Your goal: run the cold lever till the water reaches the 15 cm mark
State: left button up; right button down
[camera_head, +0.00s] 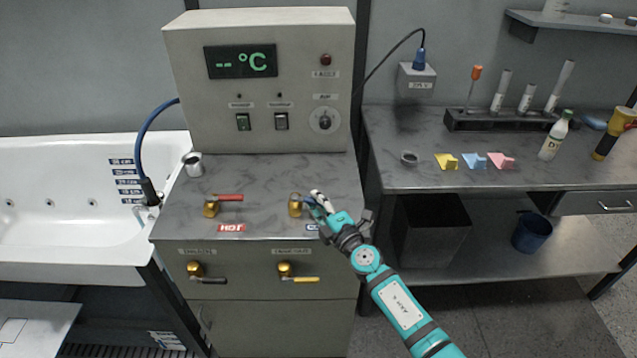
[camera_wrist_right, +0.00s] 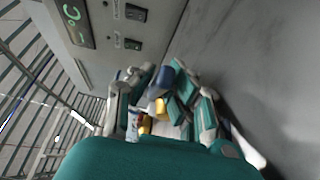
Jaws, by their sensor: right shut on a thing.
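The cold lever's brass valve (camera_head: 295,205) stands on the grey counter, with a partly covered blue label below its handle. My right gripper (camera_head: 317,204) is shut on the cold lever's handle, which it mostly hides. In the right wrist view a bit of blue (camera_wrist_right: 160,105) and brass shows between the fingers. The hot lever (camera_head: 228,197) has a red handle pointing right, with a HOT label below. The white bathtub (camera_head: 60,255) is at the left, with several depth marks (camera_head: 127,181) on its inner wall; their figures are too small to read. No water surface is discernible. My left gripper is out of view.
A control box (camera_head: 262,110) with a display reading "-- °C" stands behind the levers. A blue hose (camera_head: 140,140) runs from it to the tub. Two more valves (camera_head: 285,270) are on the cabinet front. The right bench (camera_head: 400,180) holds bottles and colored pieces.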

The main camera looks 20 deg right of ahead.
aim_at(311, 204)
jog(key=shift+s+a+r+m+h+p, duration=0.2)
jog(key=shift+a+r+m+h+p, duration=0.15)
jog(key=shift+m+h, duration=0.2)
jog(key=shift+s+a+f+m+h, duration=0.1)
jog(key=shift+m+h, duration=0.1)
jog(key=shift+h, duration=0.25)
jog(key=shift+s+f+m+h, duration=0.1)
jog(key=shift+m+h, duration=0.05)
jog(key=shift+h, duration=0.25)
jog(key=shift+s+a+f+m+h, duration=0.1)
jog(key=shift+m+h, duration=0.3)
jog(key=shift+h, duration=0.3)
jog(key=h, duration=0.1)
jog(key=m+h+b, duration=0.1)
jog(key=shift+s+a+f+m+h, duration=0.15)
jog(key=shift+s+a+m+h, duration=0.15)
jog(key=shift+a+m+h, duration=0.1)
pick_arm(q)
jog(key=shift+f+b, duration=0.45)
jog(key=shift+b, duration=0.4)
pick_arm(e)
jog(key=shift+s+a+m+h, duration=0.15)
jog(key=shift+s+m+h, duration=0.05)
jog(key=shift+m+h, duration=0.6)
jog(key=c, duration=1.6)
grip_release()
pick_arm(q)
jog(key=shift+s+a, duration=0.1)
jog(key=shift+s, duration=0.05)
